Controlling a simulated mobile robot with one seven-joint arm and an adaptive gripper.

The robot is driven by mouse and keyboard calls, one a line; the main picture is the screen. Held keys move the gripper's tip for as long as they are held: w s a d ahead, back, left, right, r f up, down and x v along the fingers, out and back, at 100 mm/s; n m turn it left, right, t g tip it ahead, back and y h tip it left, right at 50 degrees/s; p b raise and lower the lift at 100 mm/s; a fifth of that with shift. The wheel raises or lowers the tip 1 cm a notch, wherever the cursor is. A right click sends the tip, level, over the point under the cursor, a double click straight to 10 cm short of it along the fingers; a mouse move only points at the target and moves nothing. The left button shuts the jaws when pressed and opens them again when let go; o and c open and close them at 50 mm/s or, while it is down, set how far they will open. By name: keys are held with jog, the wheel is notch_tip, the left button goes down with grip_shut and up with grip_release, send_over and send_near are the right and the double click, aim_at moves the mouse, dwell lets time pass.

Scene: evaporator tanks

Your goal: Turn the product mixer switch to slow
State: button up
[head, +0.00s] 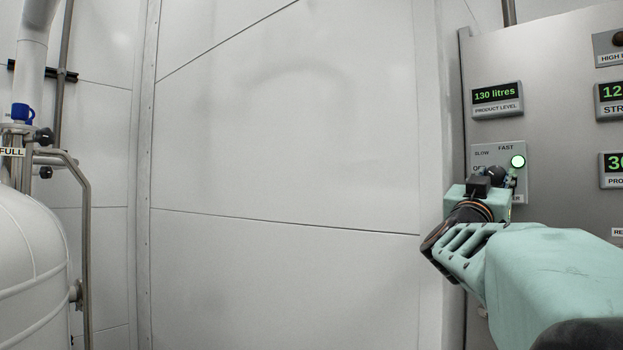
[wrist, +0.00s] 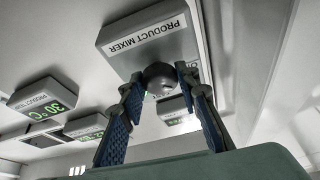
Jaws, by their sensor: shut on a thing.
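The product mixer switch is a dark round knob (head: 496,173) on a grey plate (head: 483,152) marked SLOW, FAST and OFF. My gripper (head: 497,180) is at the knob and covers the lower part of the plate. In the wrist view, the PRODUCT MIXER plate (wrist: 125,38) appears upside down, and the knob (wrist: 160,82) is between the two blue-padded fingers of my gripper (wrist: 159,76). The fingers are shut on the knob. I cannot tell which mark the knob points to.
A product level display (head: 497,97) reading 130 litres is above the switch plate on the steel cabinet (head: 560,70). More displays (head: 611,168) are to its right. A white tank (head: 30,265) with pipes stands far left. Clear white wall (head: 285,130) lies between.

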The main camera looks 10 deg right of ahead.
jog(key=shift+m+g+h, duration=0.3)
jog(key=shift+m, duration=0.4)
jog(key=o, duration=1.2)
jog(key=shift+c, duration=0.2)
